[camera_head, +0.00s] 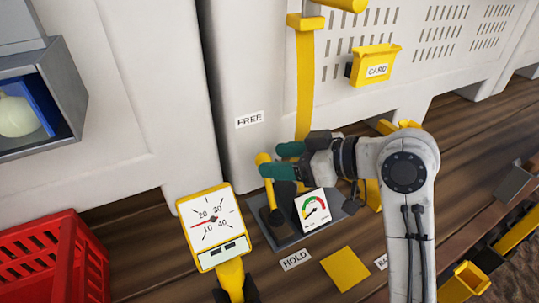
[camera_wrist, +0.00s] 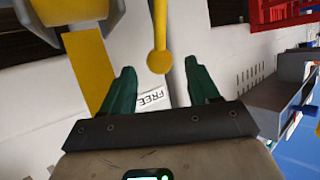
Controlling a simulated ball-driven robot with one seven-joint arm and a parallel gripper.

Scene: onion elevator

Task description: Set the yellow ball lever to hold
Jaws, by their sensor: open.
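The yellow ball lever (camera_head: 269,189) rises from a dark base plate (camera_head: 282,240) on the wooden floor, its ball on top. The ball end points up toward the wall side with the FREE label (camera_head: 249,119). The HOLD label (camera_head: 295,260) lies on the opposite, near side of the base. My gripper (camera_head: 271,160) has green fingers and is open at the ball. In the wrist view the ball (camera_wrist: 159,62) shows between the two spread fingertips, with a gap on each side. Whether its depth matches the fingertips is hard to tell.
A coloured gauge (camera_head: 314,209) stands right beside the lever. A yellow dial scale (camera_head: 213,226) stands to its left. A red crate (camera_head: 55,262) is at lower left. A yellow CARD box (camera_head: 374,66) hangs on the white wall. A yellow plate (camera_head: 346,268) lies on the floor.

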